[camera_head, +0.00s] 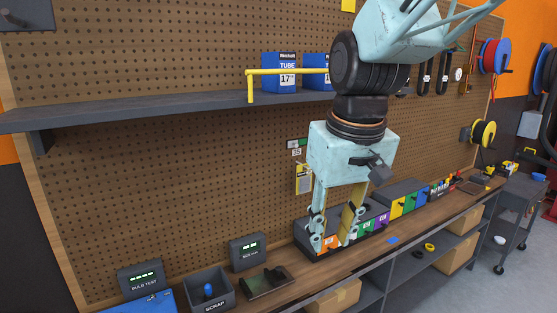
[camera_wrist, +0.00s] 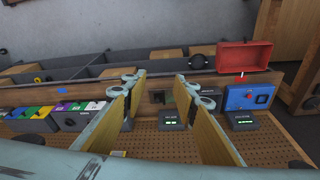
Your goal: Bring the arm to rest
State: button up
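My gripper (camera_head: 333,240) hangs fingers-down above the back of the workbench (camera_head: 340,262), in front of the pegboard (camera_head: 210,170). Its two yellow-padded fingers stand apart with nothing between them. They also show wide apart and empty in the wrist view (camera_wrist: 158,92). In the head view the fingertips overlap the orange-labelled bin of the coloured bin row; I cannot tell whether they touch it. The light-blue arm comes down from the upper right, past the shelf.
A dark shelf (camera_head: 150,104) with a yellow rail (camera_head: 285,72) and blue tube boxes (camera_head: 281,76) juts out beside the arm. A scrap bin (camera_head: 208,290), bulb tester (camera_head: 140,279) and dark tray (camera_head: 267,284) stand left. A red open lid (camera_wrist: 247,57) shows in the wrist view.

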jog(key=s+d+f+m+b, duration=0.1)
jog(key=s+d, duration=0.4)
jog(key=s, duration=0.7)
jog(key=s+d+f+m+t+b, duration=0.1)
jog(key=s+d, duration=0.4)
jog(key=s, duration=0.7)
jog(key=shift+s+d+m+t+b, duration=0.25)
jog(key=shift+m+b, duration=0.45)
jog(key=shift+b, duration=0.35)
jog(key=shift+w, duration=0.15)
